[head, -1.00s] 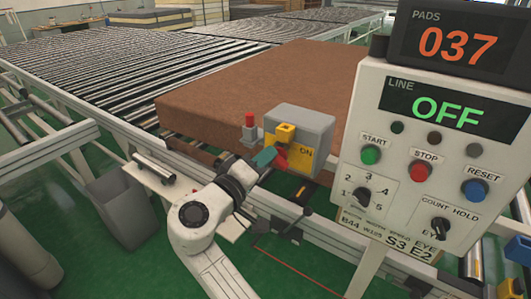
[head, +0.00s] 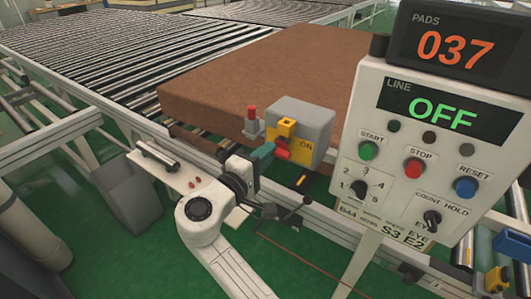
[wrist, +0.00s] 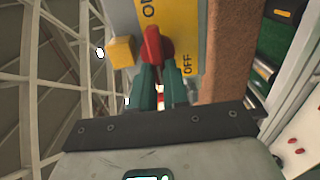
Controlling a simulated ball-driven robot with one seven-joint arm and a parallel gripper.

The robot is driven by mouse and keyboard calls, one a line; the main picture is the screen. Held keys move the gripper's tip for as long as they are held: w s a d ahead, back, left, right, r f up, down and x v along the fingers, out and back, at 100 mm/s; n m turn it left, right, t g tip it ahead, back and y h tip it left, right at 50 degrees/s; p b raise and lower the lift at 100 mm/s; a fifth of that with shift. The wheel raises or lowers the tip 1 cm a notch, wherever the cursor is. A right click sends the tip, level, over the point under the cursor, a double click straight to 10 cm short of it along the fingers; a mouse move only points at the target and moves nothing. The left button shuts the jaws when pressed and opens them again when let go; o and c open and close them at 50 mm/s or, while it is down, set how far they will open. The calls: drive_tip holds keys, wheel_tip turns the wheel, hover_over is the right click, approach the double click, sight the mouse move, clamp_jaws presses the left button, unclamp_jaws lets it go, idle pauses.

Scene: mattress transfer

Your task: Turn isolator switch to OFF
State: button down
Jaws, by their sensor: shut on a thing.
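The isolator switch is a grey box (head: 306,115) with a yellow front plate (head: 306,157) and a red handle (head: 282,148). My gripper (head: 271,150) has teal fingers and is shut on the red handle. In the wrist view the red handle (wrist: 152,44) sits between the two fingertips (wrist: 158,72). There the partly cropped ON label (wrist: 148,8) is at the top of the yellow plate, and the OFF label (wrist: 187,65) is just right of the fingers. The handle's exact angle is hard to tell.
A yellow block (head: 287,127) projects from the box, and a red-topped post (head: 252,122) stands left of it. A brown mattress (head: 250,75) lies behind on the roller conveyor (head: 120,65). A control panel (head: 400,185) stands close on the right; its LINE display reads OFF.

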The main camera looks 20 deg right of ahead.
drive_tip(key=shift+a, duration=0.1)
drive_tip(key=c, duration=1.1)
unclamp_jaws()
drive_tip(key=b+v, duration=0.2)
drive_tip(key=v, duration=0.8)
drive_tip(key=shift+s+a+b, duration=0.2)
drive_tip(key=shift+a+b, duration=0.1)
drive_tip(key=shift+b, duration=0.05)
